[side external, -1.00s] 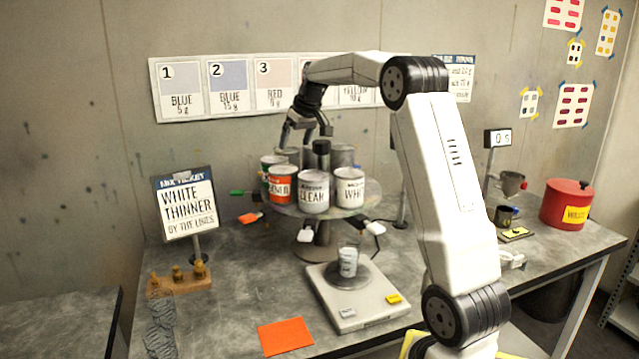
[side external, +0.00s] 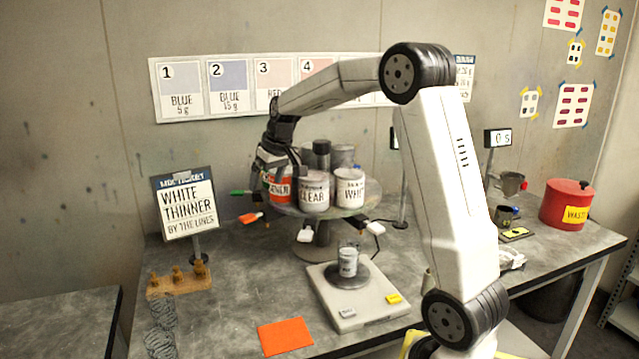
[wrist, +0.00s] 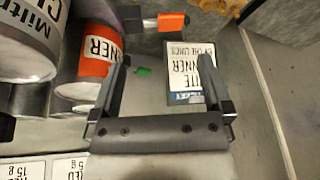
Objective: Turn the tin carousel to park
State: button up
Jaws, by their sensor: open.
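The tin carousel, a round grey turntable (side external: 290,211), carries several paint tins around a black centre post (side external: 321,157). Coloured tabs stick out from it: an orange tab (side external: 251,217), a green tab (side external: 240,192) and white tabs (side external: 305,235). My gripper (side external: 264,165) is at the carousel's left side, partly hiding the orange-labelled tin (side external: 280,189). In the wrist view my gripper (wrist: 166,68) is open and empty, with the orange tin (wrist: 98,58) beside its left finger. The orange tab (wrist: 173,21) lies beyond the fingertips, and the green tab (wrist: 143,71) shows between the fingers.
A mix ticket stand (side external: 188,206) is left of the carousel. In front are a scale (side external: 378,310) with a cup (side external: 348,262) and an orange card (side external: 285,336). A red waste pot (side external: 567,205) is at right.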

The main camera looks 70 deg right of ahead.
jog(key=s+a+f, duration=0.2)
jog(key=a+f, duration=0.2)
jog(key=a, duration=0.3)
jog(key=shift+f+n, duration=0.15)
jog(key=shift+n, duration=0.15)
